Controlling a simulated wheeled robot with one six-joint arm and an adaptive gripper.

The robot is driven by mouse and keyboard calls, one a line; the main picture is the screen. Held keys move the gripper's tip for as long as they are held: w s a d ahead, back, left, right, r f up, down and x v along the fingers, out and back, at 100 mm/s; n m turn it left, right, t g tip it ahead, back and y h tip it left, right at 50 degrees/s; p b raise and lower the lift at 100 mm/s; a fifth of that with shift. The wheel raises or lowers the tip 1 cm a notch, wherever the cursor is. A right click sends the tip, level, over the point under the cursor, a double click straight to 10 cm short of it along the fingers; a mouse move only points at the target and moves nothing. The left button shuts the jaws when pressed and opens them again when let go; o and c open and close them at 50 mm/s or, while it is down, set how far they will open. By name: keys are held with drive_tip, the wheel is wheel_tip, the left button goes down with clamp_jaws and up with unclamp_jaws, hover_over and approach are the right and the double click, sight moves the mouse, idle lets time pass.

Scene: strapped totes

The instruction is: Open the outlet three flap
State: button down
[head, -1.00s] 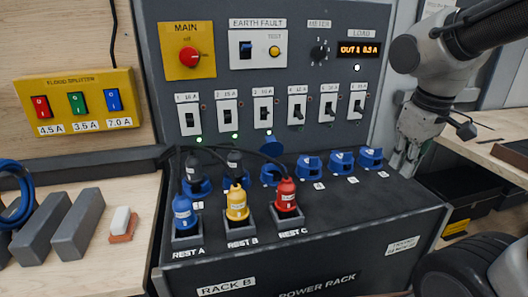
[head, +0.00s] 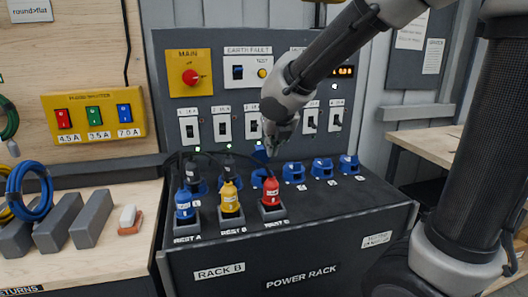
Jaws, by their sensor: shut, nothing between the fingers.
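Outlet three (head: 259,179) is a blue socket on the rack's sloped top, third from the left in the row. Its blue flap (head: 259,154) stands raised behind it, partly covered by my gripper. My gripper (head: 271,152) points down just above and to the right of this outlet, close to the flap. The fingers are shut and empty. They are small and dark here, so I cannot tell whether they touch the flap.
Black plugs (head: 229,166) fill the first two outlets. Blue, yellow (head: 229,196) and red plugs stand in rests in front. Outlets to the right, such as outlet four (head: 293,173), have closed flaps. My arm crosses over the rack's right side.

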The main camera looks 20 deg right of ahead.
sight(259, 147)
drive_tip(key=shift+w+f, duration=1.1)
drive_tip(key=shift+w, duration=0.4)
drive_tip(key=shift+w+f, duration=1.05)
drive_tip(key=shift+w, duration=0.45)
drive_tip(key=shift+w+f, duration=1.1)
drive_tip(key=shift+w, duration=0.4)
drive_tip(key=shift+w+r, duration=0.3)
drive_tip(key=shift+w, duration=0.05)
drive_tip(key=shift+w+r, duration=0.25)
drive_tip(key=shift+w, duration=0.25)
drive_tip(key=shift+w+r, duration=0.25)
drive_tip(key=shift+w, duration=0.25)
drive_tip(key=shift+w+d+r, duration=0.1)
drive_tip(key=shift+w+r, duration=0.05)
drive_tip(key=shift+w, duration=0.35)
drive_tip(key=shift+w+r, duration=0.15)
drive_tip(key=shift+w, duration=0.35)
